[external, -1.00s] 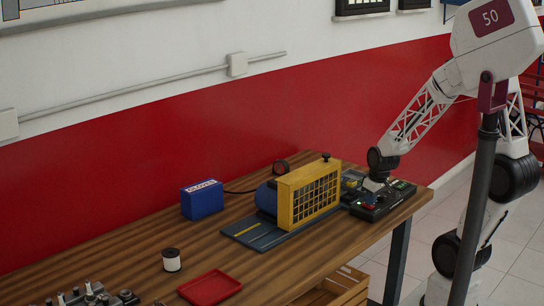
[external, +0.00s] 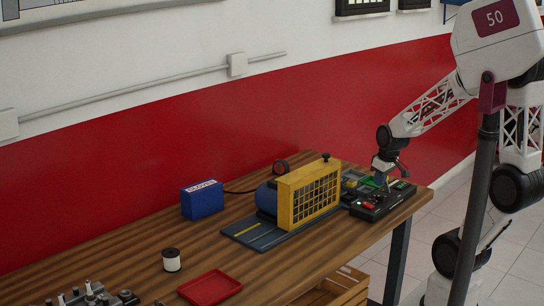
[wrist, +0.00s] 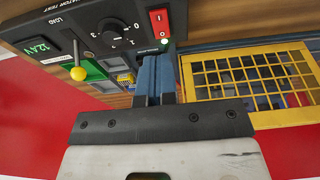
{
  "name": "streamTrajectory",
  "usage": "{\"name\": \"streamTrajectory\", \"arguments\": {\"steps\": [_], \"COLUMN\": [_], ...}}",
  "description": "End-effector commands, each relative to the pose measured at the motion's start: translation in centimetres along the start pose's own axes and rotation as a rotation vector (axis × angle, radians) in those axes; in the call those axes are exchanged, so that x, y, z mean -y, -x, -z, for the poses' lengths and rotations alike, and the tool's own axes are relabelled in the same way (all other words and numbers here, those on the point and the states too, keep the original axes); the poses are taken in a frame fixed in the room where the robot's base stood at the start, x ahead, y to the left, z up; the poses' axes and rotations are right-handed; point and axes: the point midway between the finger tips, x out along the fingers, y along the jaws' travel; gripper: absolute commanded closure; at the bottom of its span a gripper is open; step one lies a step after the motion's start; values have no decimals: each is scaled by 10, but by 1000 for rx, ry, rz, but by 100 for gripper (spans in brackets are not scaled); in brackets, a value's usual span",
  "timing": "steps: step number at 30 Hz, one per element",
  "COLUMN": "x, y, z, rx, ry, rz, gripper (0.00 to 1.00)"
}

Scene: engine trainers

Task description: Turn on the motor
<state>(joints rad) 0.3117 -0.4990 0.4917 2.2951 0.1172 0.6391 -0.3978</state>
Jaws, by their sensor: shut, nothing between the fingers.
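The motor (external: 266,197) is a blue cylinder behind a yellow mesh guard (external: 310,192) on a grey base plate. To its right is a black control box (external: 372,208). In the wrist view the box shows a red rocker switch (wrist: 159,22), a black rotary knob (wrist: 117,33), a lever with a yellow ball (wrist: 78,73) and a green 12.4V display (wrist: 43,47). A small green light (wrist: 165,42) glows by the switch. My gripper (wrist: 158,58) is shut and empty, its tips just short of the switch in the picture; contact cannot be told. It hangs over the box externally (external: 382,180).
A spool (external: 172,260), a red tray (external: 210,287) and metal parts (external: 95,296) lie to the left. The bench top between them is clear. The yellow guard is close beside my gripper.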

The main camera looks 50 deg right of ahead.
Motion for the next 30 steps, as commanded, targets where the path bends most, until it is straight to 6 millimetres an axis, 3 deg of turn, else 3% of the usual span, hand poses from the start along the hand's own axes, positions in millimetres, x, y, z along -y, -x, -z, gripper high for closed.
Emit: {"name": "streamTrajectory", "arguments": {"steps": [6,12,30], "x": [0,0,4], "y": [27,40,46], "z": [-7,-11,-13], "rx": [-2,-2,0], "ry": [-1,0,1], "rz": [-1,-1,0], "gripper": [100,100,100]}}
